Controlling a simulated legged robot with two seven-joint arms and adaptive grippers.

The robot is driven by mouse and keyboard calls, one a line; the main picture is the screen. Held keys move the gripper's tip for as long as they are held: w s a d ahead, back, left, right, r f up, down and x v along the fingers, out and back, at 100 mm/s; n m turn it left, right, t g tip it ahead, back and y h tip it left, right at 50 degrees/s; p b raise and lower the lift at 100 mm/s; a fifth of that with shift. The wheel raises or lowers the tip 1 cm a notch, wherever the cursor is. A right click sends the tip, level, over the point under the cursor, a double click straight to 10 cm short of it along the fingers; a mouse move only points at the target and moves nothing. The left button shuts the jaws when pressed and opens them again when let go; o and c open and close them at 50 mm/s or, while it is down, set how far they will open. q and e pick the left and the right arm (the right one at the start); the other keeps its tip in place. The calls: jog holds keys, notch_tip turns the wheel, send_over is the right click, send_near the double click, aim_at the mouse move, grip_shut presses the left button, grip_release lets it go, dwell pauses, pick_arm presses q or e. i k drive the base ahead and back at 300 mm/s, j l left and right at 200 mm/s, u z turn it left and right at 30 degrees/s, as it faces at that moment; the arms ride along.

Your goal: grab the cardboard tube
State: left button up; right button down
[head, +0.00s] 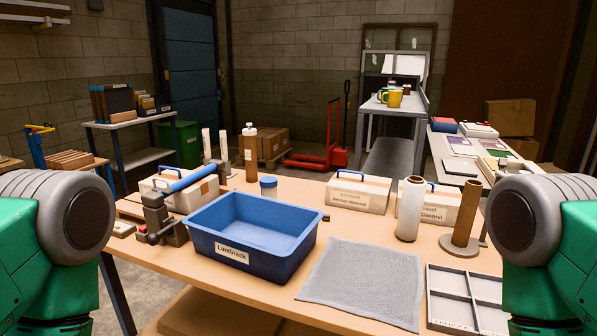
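A brown cardboard tube (467,212) stands upright on a round base at the right of the workbench. A white roll (410,209) with a brown core end stands upright just to its left, apart from it. Only the green and grey upper links of my two arms show, at the left and right picture edges. Neither gripper is in view, and nothing visible touches the tube.
The workbench (340,222) holds a blue tub (250,252) labelled Lumbrack, a grey cloth (362,283), a divided tray (450,297), a clamp with a blue handle (182,181), and labelled boxes (358,193). Boxes stand close behind the tube and roll.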

aim_at(473, 188)
jog(key=z, duration=0.9)
